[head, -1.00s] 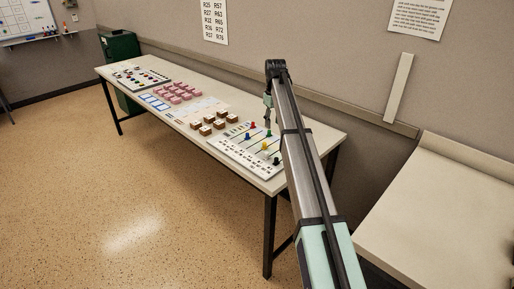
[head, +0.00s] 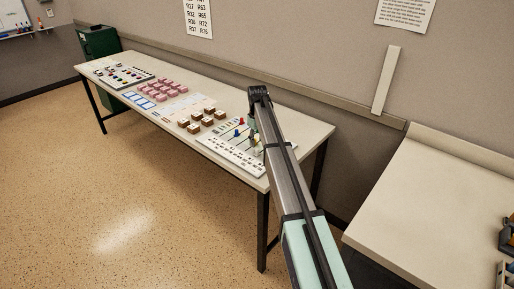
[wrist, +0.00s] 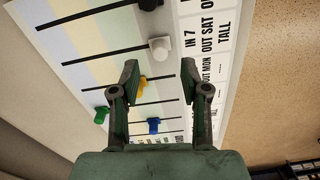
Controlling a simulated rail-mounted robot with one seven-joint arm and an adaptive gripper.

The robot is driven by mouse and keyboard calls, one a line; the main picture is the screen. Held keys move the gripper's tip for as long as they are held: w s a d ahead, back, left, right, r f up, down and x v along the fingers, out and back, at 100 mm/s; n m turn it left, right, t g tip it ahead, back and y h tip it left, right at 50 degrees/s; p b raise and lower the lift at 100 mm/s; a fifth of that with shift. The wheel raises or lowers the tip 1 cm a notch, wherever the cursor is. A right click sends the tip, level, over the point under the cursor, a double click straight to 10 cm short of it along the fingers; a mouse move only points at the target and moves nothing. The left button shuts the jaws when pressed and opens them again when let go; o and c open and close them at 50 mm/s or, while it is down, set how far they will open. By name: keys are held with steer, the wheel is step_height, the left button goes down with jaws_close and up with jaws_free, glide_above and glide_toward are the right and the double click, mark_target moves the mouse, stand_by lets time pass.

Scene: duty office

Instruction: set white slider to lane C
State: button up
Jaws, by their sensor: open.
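The slider board (head: 229,156) lies at the near right end of the long table in the head view. In the wrist view, the white slider (wrist: 160,48) sits on a dark slot near the label side of the striped board. My gripper (wrist: 160,72) is open and empty above the board, with the white slider just ahead of the gap between its fingertips. Yellow (wrist: 141,84), blue (wrist: 153,126) and green (wrist: 101,115) sliders show between and left of the fingers. In the head view my arm hides part of the board, and I cannot make out the white slider. No lane letters are readable.
A dark slider (wrist: 150,4) is at the wrist view's top edge. Brown blocks (head: 203,120), pink blocks (head: 170,89) and another panel (head: 127,75) lie farther along the long table (head: 230,170). A second table (head: 440,190) stands at the right. The floor in front is clear.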

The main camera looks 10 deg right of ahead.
mark_target(257, 149)
steer(key=shift+f+p, duration=0.35)
steer(key=shift+f, duration=2.2)
jaws_close()
